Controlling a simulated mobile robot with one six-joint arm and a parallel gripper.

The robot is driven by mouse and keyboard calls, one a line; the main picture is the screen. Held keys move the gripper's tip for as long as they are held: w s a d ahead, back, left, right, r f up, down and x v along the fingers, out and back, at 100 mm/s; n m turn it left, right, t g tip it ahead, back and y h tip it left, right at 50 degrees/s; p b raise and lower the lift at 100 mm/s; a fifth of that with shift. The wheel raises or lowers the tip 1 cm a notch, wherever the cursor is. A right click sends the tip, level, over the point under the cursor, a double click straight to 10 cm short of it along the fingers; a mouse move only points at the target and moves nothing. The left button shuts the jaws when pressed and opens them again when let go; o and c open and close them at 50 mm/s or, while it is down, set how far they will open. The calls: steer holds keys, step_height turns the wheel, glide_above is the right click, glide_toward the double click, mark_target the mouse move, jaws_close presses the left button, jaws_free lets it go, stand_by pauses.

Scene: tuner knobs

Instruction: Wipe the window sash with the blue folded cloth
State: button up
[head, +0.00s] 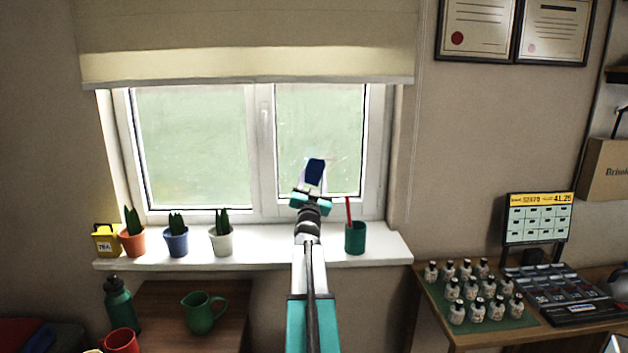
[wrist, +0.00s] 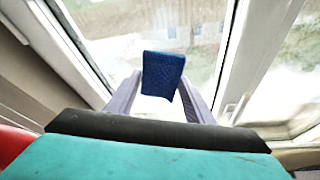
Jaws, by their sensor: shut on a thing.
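The blue folded cloth (head: 315,171) is in front of the lower middle of the right window sash (head: 320,120). My gripper (head: 312,186) is shut on the cloth. In the wrist view, the cloth (wrist: 163,75) sticks up between the two pale fingers of my gripper (wrist: 160,95), with the glass behind it. I cannot tell whether the cloth touches the glass. The left sash (head: 190,145) is beside it, past the centre post with its handle. Both panes look hazy, with pale smears.
The white sill (head: 270,250) below holds orange (head: 132,242), blue (head: 176,241) and white (head: 221,240) plant pots, a yellow box (head: 106,240) and a green cup (head: 355,238) with a red stick. A blind (head: 245,45) hangs above. A desk with small bottles (head: 472,290) stands right.

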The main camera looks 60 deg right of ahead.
steer(key=shift+d, duration=0.15)
steer(key=shift+w+d, duration=0.9)
steer(key=shift+d, duration=0.25)
steer(key=shift+w+d, duration=0.85)
steer(key=shift+d, duration=0.3)
steer(key=shift+w+d, duration=0.55)
steer(key=shift+d, duration=0.3)
steer(key=shift+s+b, duration=0.1)
steer(key=shift+b, duration=0.2)
steer(key=s+d+b, duration=0.1)
steer(key=b, duration=0.1)
steer(key=s+d+b, duration=0.1)
steer(key=s+b, duration=0.1)
steer(key=shift+s, duration=0.1)
stand_by(0.4)
steer(key=shift+d+b, duration=0.15)
steer(key=shift+b, duration=0.3)
